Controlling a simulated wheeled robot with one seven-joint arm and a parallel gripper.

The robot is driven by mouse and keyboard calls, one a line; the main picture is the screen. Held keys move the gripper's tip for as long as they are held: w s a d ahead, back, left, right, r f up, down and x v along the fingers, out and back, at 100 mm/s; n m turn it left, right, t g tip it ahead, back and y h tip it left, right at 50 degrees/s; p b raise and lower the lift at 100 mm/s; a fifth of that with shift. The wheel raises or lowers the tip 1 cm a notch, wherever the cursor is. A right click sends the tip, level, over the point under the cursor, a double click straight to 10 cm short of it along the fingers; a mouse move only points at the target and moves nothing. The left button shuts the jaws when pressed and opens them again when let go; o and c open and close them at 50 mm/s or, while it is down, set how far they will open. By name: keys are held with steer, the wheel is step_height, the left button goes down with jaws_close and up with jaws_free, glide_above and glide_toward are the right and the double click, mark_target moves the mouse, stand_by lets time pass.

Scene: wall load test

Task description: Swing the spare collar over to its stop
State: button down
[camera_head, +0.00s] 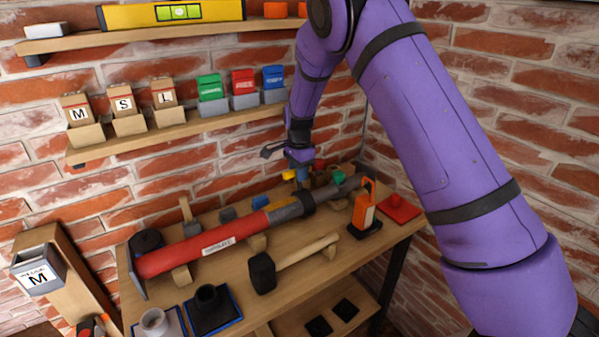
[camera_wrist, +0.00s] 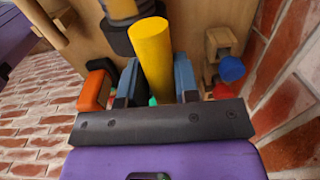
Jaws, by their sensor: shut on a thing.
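A long tool with a red body (camera_head: 200,250) and grey shaft lies across the wooden table. A black collar (camera_head: 304,201) sits around its shaft; it also shows in the wrist view (camera_wrist: 118,40). A yellow cylindrical handle (camera_wrist: 152,55) stands beside this collar in the wrist view; whether they are joined is unclear. My gripper (camera_wrist: 157,80) is shut on the yellow handle, between its blue-grey fingers. In the head view my gripper (camera_head: 302,172) reaches down behind the shaft near the back wall. I cannot make out which part is the stop.
An orange block-like device (camera_head: 363,208) and a red pad (camera_head: 400,208) are at the table's right. A mallet (camera_head: 262,272) lies in front. Blue (camera_wrist: 232,68) and red knobs on wooden pegs are close right of my gripper. Shelves line the wall.

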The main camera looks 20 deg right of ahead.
steer(key=shift+w+a+f, duration=0.1)
steer(key=shift+w, duration=0.05)
steer(key=c, duration=1.3)
jaws_free()
steer(key=o, duration=0.4)
steer(key=shift+w+f, duration=0.1)
steer(key=shift+r, duration=3.8)
